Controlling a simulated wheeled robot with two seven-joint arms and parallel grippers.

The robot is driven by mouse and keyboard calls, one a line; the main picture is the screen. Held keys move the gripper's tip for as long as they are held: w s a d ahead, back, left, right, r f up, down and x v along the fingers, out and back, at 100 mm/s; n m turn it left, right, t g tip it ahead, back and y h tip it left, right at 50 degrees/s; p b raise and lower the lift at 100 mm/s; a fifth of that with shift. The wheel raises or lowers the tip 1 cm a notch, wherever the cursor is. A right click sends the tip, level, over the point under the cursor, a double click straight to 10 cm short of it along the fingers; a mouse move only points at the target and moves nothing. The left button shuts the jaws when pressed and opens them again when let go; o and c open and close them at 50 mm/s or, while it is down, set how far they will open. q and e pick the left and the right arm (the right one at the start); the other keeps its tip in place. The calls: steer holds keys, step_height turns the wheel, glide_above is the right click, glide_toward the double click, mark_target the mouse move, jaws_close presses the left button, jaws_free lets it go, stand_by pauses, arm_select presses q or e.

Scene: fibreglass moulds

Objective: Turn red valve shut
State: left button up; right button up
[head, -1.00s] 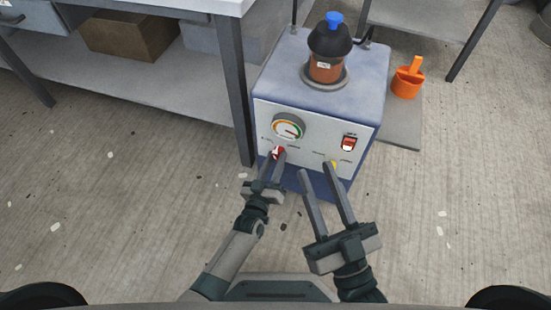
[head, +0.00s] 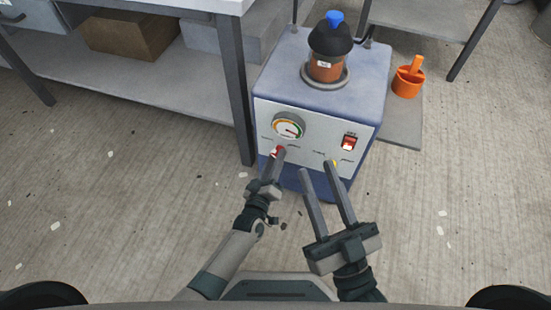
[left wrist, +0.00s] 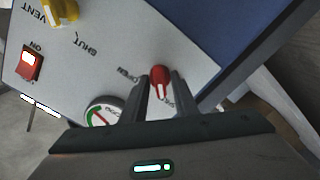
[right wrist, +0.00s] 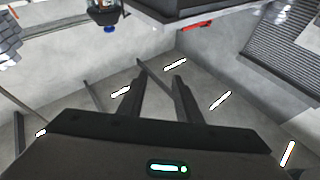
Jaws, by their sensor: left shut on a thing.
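The red valve (head: 274,151) is on the white front panel of the blue machine, just below the round gauge. It shows more clearly in the left wrist view (left wrist: 160,74), with its tip between my left fingers, near the labels OPEN and SHUT. My left gripper (head: 279,155) is shut on the red valve, with its fingers on either side of it. My right gripper (head: 316,169) is open and empty in front of the machine's lower right, close to the yellow valve (head: 334,163).
The panel has a gauge (head: 289,126) and a red lit switch (head: 349,143). A dark-capped pot (head: 327,68) stands on top of the machine (head: 290,75). A table leg (head: 237,95) stands close on the left. An orange container (head: 407,82) is at the right.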

arm_select(q)
steer(key=o, duration=1.1)
steer(key=shift+c, duration=0.2)
steer(key=p+v, duration=0.2)
steer(key=v, duration=1.5)
steer(key=shift+s, duration=0.2)
arm_select(e)
step_height(320, 180, down, 8)
steer(key=w+g+h, duration=0.2)
steer(key=g, duration=0.3)
steer(key=shift+w+d+f, duration=0.2)
steer(key=shift+w+d, duration=0.1)
steer(key=shift+d, duration=0.1)
